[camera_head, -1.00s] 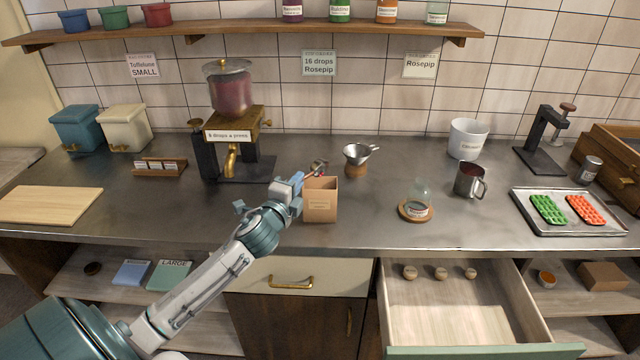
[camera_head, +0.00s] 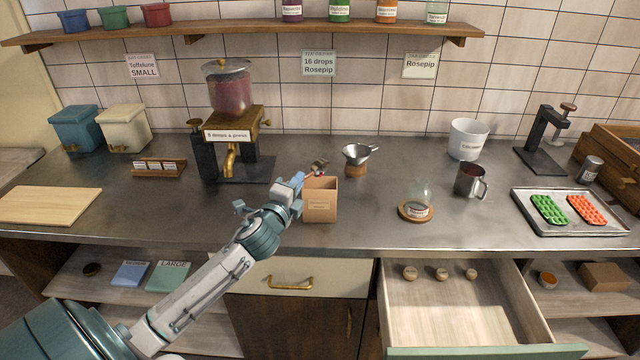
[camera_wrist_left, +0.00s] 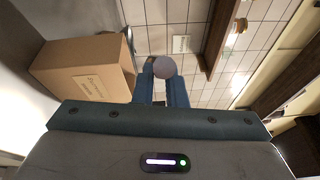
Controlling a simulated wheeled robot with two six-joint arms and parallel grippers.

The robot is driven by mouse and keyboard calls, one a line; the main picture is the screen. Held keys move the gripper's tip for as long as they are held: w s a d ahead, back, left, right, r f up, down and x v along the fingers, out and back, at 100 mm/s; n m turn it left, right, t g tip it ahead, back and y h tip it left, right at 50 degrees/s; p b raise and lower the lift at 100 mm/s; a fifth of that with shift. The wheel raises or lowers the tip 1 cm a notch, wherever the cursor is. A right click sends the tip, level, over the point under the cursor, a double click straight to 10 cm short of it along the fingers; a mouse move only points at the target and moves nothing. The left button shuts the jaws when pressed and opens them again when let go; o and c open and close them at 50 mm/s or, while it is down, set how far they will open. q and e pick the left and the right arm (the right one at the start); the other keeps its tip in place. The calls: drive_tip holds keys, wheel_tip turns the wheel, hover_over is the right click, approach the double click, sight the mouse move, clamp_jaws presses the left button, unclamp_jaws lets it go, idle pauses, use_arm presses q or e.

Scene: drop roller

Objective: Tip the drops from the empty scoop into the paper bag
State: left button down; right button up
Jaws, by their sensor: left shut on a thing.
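The brown paper bag (camera_head: 319,207) stands upright and open on the steel counter; its side also shows at the left of the left wrist view (camera_wrist_left: 88,72). My left gripper (camera_head: 299,181) is at the bag's upper left edge, shut on the small scoop (camera_head: 320,166). The scoop's metal bowl is over or just behind the bag's mouth and looks tilted. In the left wrist view a round grey end (camera_wrist_left: 165,67) shows between the finger tips. I cannot make out drops in the scoop or inside the bag. My right gripper is not in view.
The drop dispenser (camera_head: 230,125) stands behind and left. A metal funnel (camera_head: 358,153) on a wooden stand is behind and right of the bag. A glass jar (camera_head: 418,195), a metal jug (camera_head: 469,181) and a tray (camera_head: 570,226) stand further right. A drawer (camera_head: 465,310) is open below.

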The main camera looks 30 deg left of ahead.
use_arm(q)
drive_tip(key=shift+s, duration=0.15)
drive_tip(key=shift+m, duration=0.3)
drive_tip(key=shift+b, duration=0.3)
drive_tip(key=shift+d, duration=0.1)
drive_tip(key=shift+m+t, duration=0.3)
